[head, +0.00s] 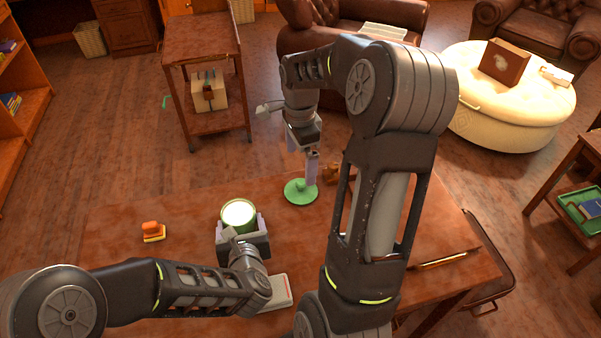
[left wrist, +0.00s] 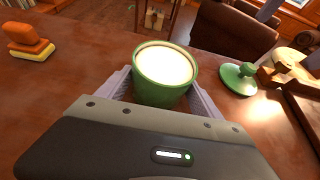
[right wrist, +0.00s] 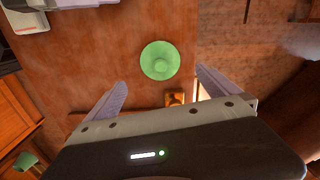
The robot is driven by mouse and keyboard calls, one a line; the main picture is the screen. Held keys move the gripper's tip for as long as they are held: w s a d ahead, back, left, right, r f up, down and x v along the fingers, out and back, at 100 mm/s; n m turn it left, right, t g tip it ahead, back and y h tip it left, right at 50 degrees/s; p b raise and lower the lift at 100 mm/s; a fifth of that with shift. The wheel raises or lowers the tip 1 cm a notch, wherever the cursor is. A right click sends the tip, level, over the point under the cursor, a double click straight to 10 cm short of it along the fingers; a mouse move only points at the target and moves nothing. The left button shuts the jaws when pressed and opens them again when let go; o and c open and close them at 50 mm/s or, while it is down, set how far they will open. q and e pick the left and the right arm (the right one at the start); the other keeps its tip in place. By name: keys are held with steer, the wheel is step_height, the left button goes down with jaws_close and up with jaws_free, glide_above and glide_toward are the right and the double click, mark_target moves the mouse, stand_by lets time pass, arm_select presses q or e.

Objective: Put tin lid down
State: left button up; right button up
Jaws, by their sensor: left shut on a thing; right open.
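The green tin lid (head: 299,191) with a round knob lies on the wooden table near its far edge. It also shows in the left wrist view (left wrist: 238,79) and between the fingers in the right wrist view (right wrist: 160,61). My right gripper (head: 301,160) is open and empty, pointing down just above the lid, apart from it in the right wrist view. The green tin (head: 238,214) stands upright and open, with a bright, pale inside. My left gripper (head: 242,226) is shut on the tin; its fingers lie along both sides in the left wrist view (left wrist: 163,95).
An orange and yellow block (head: 152,231) lies on the table (head: 120,215) at left. A white flat box (head: 279,292) lies near my left forearm. A small wooden object (head: 343,173) is right of the lid. A brown chair stands beyond the far edge.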

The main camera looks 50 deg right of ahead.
step_height(320, 180, up, 2)
steer(key=shift+r, duration=0.1)
stand_by(0.5)
arm_select(q)
steer(key=o, duration=1.3)
steer(key=shift+v, duration=3.75)
